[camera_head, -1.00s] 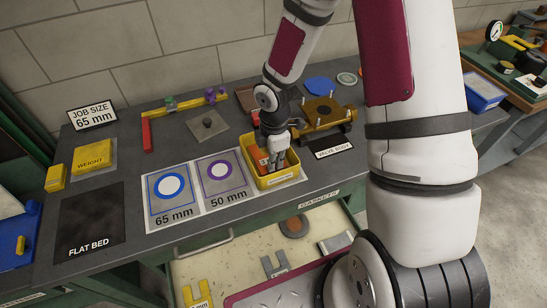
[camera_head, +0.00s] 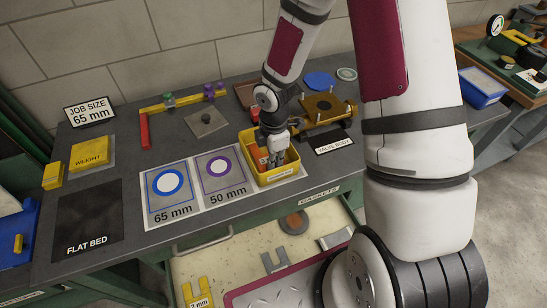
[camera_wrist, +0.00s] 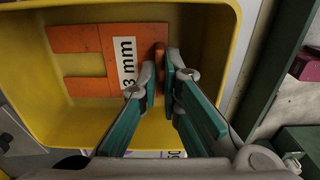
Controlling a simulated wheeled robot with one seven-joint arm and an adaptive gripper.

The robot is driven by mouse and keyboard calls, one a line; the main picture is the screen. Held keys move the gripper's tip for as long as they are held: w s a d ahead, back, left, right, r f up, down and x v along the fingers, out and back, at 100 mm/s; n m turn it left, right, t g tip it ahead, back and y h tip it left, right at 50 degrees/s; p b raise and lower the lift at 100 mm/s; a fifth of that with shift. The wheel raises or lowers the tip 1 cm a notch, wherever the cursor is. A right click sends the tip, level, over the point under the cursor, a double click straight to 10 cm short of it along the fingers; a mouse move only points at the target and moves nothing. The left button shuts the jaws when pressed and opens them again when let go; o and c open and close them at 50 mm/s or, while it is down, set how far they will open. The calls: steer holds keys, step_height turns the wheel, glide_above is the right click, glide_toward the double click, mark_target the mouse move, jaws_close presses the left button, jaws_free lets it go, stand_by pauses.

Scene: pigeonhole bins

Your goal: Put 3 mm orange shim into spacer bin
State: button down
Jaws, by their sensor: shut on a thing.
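The orange shim (camera_wrist: 80,39), with a white "3 mm" label, is inside the yellow bin (camera_wrist: 232,35) in the wrist view. Its forked end points left, and an upright tab (camera_wrist: 161,58) stands at its right end. My gripper (camera_wrist: 160,66) is shut on this tab. The shim looks flat and near the bin floor; I cannot tell whether it touches it. In the head view, my gripper (camera_head: 271,160) reaches down into the yellow bin (camera_head: 262,180), and part of the orange shim (camera_head: 256,160) shows beside the fingers. The bin's front label is too small to read.
The 65 mm (camera_head: 170,207) and 50 mm (camera_head: 221,190) cards lie left of the bin. A bronze valve body (camera_head: 322,108) stands close behind right. Below, an open drawer (camera_head: 190,268) holds grey and yellow forked shims. The flat bed (camera_head: 88,220) is clear.

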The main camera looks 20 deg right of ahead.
steer(key=shift+f, duration=0.25)
stand_by(0.7)
steer(key=c, duration=1.7)
jaws_free()
steer(key=shift+r+p, duration=3.05)
steer(key=shift+r, duration=3)
